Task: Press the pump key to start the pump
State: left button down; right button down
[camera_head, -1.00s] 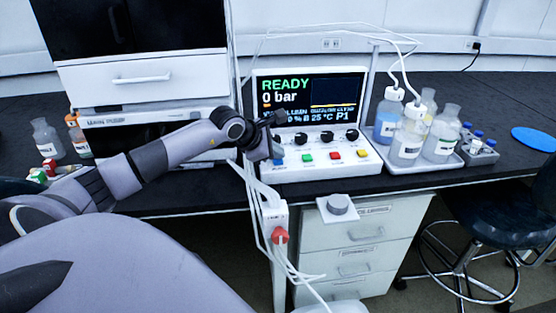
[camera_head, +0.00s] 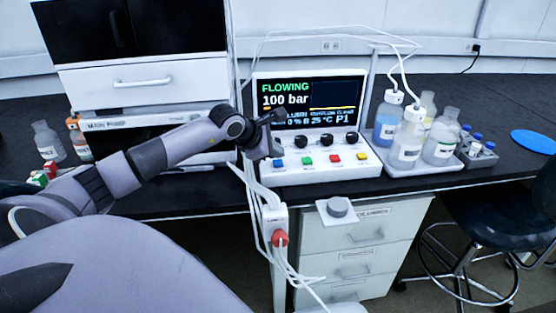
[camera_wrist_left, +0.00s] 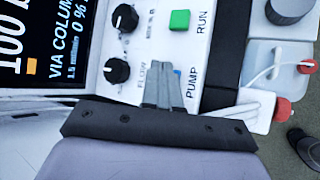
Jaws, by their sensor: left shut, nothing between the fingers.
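The white control unit (camera_head: 325,174) stands on the black bench, its screen (camera_head: 310,101) reading FLOWING and 100 bar. The blue pump key (camera_head: 278,162) is at the left end of its row of coloured keys. My left gripper (camera_head: 272,148) is shut and empty, with its fingertips at the pump key. In the left wrist view the shut fingers (camera_wrist_left: 164,82) cover most of the key beside the PUMP label, leaving a small blue edge (camera_wrist_left: 178,71). I cannot tell whether they touch it. My right gripper is not in view.
A green RUN key (camera_wrist_left: 180,20) and black knobs (camera_wrist_left: 117,70) sit close to the fingers. A tray (camera_head: 446,163) with several bottles stands right of the unit. A white strip with a red knob (camera_head: 280,237) hangs at the bench front, with tubing around it.

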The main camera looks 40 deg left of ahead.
aim_at(276, 163)
pick_arm(q)
jog(key=shift+r, duration=0.15)
jog(key=shift+r+p, duration=1.45)
jog(key=shift+r, duration=1.05)
